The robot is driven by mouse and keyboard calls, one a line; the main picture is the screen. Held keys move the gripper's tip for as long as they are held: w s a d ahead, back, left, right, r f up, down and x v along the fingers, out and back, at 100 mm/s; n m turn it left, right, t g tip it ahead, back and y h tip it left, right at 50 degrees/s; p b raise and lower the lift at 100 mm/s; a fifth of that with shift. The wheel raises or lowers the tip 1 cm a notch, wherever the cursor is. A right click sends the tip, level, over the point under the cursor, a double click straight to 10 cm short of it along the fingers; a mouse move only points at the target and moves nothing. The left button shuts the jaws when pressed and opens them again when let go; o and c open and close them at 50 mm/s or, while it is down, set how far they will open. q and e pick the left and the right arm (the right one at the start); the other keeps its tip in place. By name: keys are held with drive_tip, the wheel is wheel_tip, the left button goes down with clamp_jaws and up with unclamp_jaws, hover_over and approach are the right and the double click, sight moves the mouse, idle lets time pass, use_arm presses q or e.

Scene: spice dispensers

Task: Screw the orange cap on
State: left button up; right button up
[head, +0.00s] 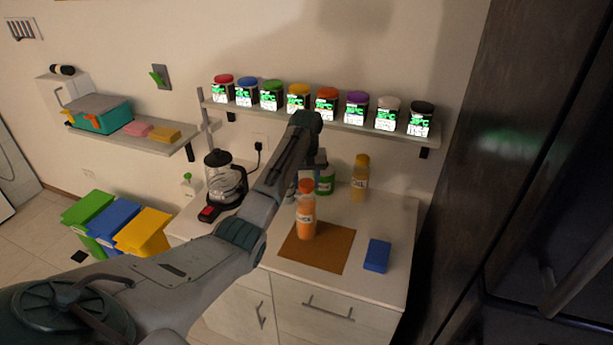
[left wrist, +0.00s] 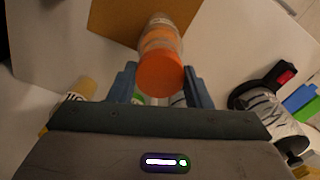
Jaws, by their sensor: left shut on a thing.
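A clear bottle with orange contents (head: 306,215) stands upright on the brown mat (head: 330,258). The orange cap (head: 306,186) is at its top. In the left wrist view the cap (left wrist: 160,74) faces the camera, with the bottle (left wrist: 159,35) behind it. My left gripper (left wrist: 160,80) is shut on the cap, one finger on each side. In the head view my left arm reaches across from the lower left and partly hides the gripper. I cannot tell how tightly the cap is seated. My right gripper is not in view.
A shelf (head: 350,127) with several spice jars hangs above.

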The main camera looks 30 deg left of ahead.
use_arm(q)
drive_tip(key=shift+f, duration=1.05)
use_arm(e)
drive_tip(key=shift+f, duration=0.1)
use_arm(q)
drive_tip(key=o, duration=1)
drive_tip(key=shift+r, duration=0.1)
